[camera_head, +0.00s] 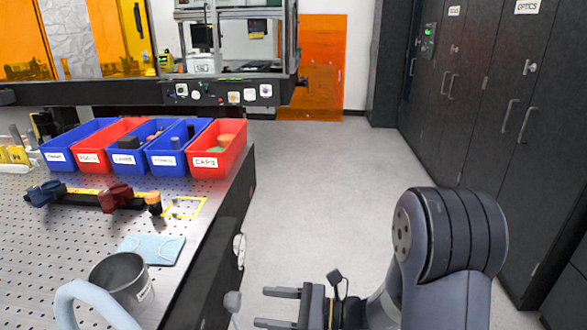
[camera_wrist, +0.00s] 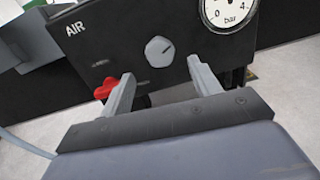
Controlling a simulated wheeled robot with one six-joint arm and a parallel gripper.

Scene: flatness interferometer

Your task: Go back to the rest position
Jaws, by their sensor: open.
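My gripper (camera_head: 280,308) is at the bottom of the head view, over the floor just off the right edge of the perforated table (camera_head: 215,215). Its two fingers are apart with nothing between them. In the wrist view my gripper (camera_wrist: 163,87) is also open and empty. It faces a black panel marked AIR (camera_wrist: 115,48), with a grey knob (camera_wrist: 160,51) seen between and beyond the fingers. A red valve handle (camera_wrist: 105,88) shows beside the left finger. I cannot tell whether the finger touches it.
Blue and red bins (camera_head: 216,161) line the table's back. A grey bucket (camera_head: 124,282), a blue cloth (camera_head: 152,248) and a rail with clamps (camera_head: 95,198) lie nearer. Dark cabinets (camera_head: 480,95) stand at right. The floor (camera_head: 310,190) between is clear. A pressure gauge (camera_wrist: 230,12) is on the panel.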

